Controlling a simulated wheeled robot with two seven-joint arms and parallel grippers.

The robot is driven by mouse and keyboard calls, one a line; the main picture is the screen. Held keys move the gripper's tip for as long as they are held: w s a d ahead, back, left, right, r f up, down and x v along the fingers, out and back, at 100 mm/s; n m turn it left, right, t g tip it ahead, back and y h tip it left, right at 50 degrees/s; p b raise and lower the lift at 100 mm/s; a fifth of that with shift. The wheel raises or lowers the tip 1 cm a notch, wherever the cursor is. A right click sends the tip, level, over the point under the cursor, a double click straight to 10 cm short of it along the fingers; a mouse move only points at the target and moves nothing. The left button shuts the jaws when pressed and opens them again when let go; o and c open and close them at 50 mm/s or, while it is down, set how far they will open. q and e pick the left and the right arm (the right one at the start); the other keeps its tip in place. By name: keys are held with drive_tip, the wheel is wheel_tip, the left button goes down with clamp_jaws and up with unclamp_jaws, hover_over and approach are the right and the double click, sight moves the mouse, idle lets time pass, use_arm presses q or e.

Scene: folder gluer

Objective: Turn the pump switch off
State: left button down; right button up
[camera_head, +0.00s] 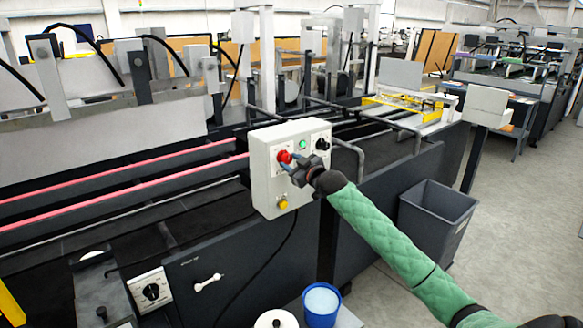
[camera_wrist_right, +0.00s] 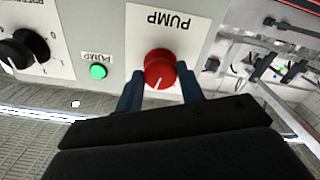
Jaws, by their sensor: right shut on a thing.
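The pump switch is a red round knob (camera_head: 284,157) on the front of a white control box (camera_head: 264,190). In the right wrist view the red knob (camera_wrist_right: 160,69) sits on a white plate marked PUMP, which appears upside down there. A white line on the knob's face points toward the bottom of that view. My right gripper (camera_head: 289,163) is at the box, its two blue fingers on either side of the knob, shut on it. In the wrist view the right gripper (camera_wrist_right: 160,90) partly hides the knob's lower sides. My left gripper is not in view.
A lit green pump lamp (camera_head: 302,144) and a black selector knob (camera_head: 322,145) are beside the red knob. A yellow button (camera_head: 283,204) is lower on the box. A grey bin (camera_head: 437,215) stands on the floor to the right. A blue cup (camera_head: 321,305) is below.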

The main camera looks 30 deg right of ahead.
drive_tip(key=n, duration=0.3)
drive_tip(key=shift+b, duration=0.4)
drive_tip(key=n, duration=0.2)
drive_tip(key=shift+n, duration=0.3)
drive_tip(key=n, duration=0.2)
drive_tip(key=shift+n+b, duration=0.3)
drive_tip(key=shift+b, duration=0.1)
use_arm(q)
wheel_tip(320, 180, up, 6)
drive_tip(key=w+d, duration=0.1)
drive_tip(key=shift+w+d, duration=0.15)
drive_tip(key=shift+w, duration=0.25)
use_arm(e)
drive_tip(key=shift+n, duration=0.6)
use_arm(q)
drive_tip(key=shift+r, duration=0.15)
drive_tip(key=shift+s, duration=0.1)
use_arm(e)
drive_tip(key=o, duration=1)
